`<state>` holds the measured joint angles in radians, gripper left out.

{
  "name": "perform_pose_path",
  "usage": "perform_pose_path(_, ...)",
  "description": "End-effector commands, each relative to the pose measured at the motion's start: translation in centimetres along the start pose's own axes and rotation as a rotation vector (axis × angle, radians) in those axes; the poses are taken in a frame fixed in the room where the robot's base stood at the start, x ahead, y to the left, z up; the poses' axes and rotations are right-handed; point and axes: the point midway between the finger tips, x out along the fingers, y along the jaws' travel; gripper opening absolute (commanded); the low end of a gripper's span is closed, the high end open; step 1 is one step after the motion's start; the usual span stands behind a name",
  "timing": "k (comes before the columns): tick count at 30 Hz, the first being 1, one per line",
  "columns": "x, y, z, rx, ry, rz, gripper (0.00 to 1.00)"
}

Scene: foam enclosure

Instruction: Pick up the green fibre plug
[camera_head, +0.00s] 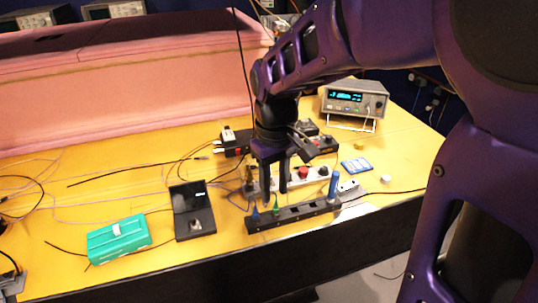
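The small green fibre plug (276,206) stands upright in a long black rack (293,219) near the front edge of the yellow table. A blue plug (255,214) stands to its left in the same rack, and a taller blue cylinder (333,187) stands at the rack's right end. My gripper (274,197) points down at the rack with its two dark fingers apart. The fingertips appear just above or behind the green plug, which is in view below them. I see nothing held between the fingers, and I cannot tell the exact depth between them and the plug.
A white strip with knobs (318,176) lies close behind the rack. A black stand (193,211) and a teal box (118,239) are to the left. Thin cables (110,182) cross the table. A bench instrument (354,100) stands at the back right.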

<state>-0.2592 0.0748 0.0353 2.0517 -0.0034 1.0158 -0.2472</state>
Motion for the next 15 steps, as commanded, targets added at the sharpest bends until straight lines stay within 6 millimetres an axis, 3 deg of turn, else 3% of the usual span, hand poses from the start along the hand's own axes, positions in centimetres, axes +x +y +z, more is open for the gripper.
perform_pose_path(8, 1.3, 0.1, 0.1, 0.0, 0.0, 0.0, 0.4)
perform_pose_path(15, 4.4, 0.3, 0.3, 0.0, 0.0, 0.0, 0.4)
